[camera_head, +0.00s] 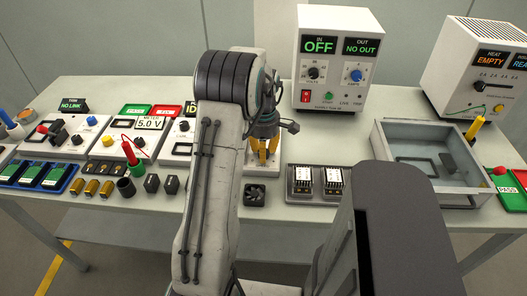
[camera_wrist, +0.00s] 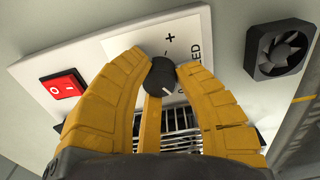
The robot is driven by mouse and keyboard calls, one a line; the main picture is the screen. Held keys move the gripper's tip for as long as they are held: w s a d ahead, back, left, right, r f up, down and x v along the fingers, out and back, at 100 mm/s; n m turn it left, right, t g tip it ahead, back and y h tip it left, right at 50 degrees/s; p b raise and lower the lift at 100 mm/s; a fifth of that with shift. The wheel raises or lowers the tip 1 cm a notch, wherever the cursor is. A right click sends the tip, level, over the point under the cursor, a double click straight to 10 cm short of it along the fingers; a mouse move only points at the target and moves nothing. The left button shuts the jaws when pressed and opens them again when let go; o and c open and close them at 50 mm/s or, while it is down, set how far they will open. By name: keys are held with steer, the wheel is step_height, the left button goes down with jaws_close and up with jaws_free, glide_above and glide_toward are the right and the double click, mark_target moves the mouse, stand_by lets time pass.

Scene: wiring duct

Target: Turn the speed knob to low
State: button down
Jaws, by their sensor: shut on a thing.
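The black speed knob (camera_wrist: 161,74) sits on a white panel (camera_wrist: 120,42) in the wrist view, with a plus mark above it and partly hidden "SPEED" lettering to its right. A short white pointer line shows on the knob's lower part; the scale around it is mostly covered. My gripper (camera_wrist: 159,70) has yellow fingers closed on the knob from both sides. In the head view my gripper (camera_head: 264,151) points down over the small white unit (camera_head: 262,168); the knob is hidden there.
A red rocker switch (camera_wrist: 63,89) lies left of the knob, and a metal grille (camera_wrist: 180,128) shows behind the fingers. A black fan (camera_wrist: 279,49) is at the right. In the head view, a power supply (camera_head: 338,60) reading OFF stands behind; a grey tray (camera_head: 445,193) is right.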

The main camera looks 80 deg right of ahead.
steer(key=c, duration=0.9)
jaws_free()
steer(key=shift+o, duration=0.2)
steer(key=shift+r, duration=4)
